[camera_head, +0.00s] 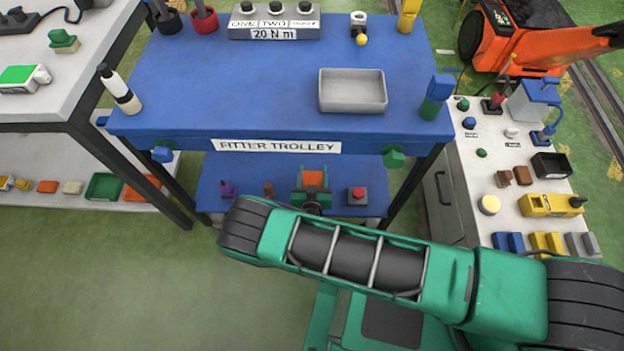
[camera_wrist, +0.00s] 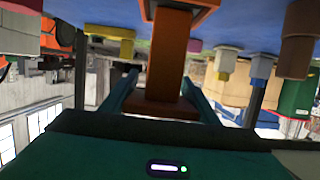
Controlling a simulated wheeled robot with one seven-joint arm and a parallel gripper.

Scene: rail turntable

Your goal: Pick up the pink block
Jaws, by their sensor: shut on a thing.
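My gripper (camera_wrist: 160,97) is shut on an orange spool-shaped thing (camera_wrist: 170,50), which stands between the two teal fingers in the wrist view. In the head view my gripper shows at the lower shelf of the blue trolley, with an orange patch (camera_head: 313,179) between its green sides. A small pale, beige-pinkish block (camera_head: 72,187) lies on the lower shelf of the left bench. My arm hides part of the floor and the trolley's lower front.
The blue trolley (camera_head: 250,75) carries a grey tray (camera_head: 352,108) and a bottle (camera_head: 119,92). On its lower shelf, a purple piece (camera_head: 227,189), a brown piece (camera_head: 268,190) and a red-topped button box (camera_head: 357,195) flank my gripper. A cluttered white bench (camera_head: 470,180) stands right. Floor at left is clear.

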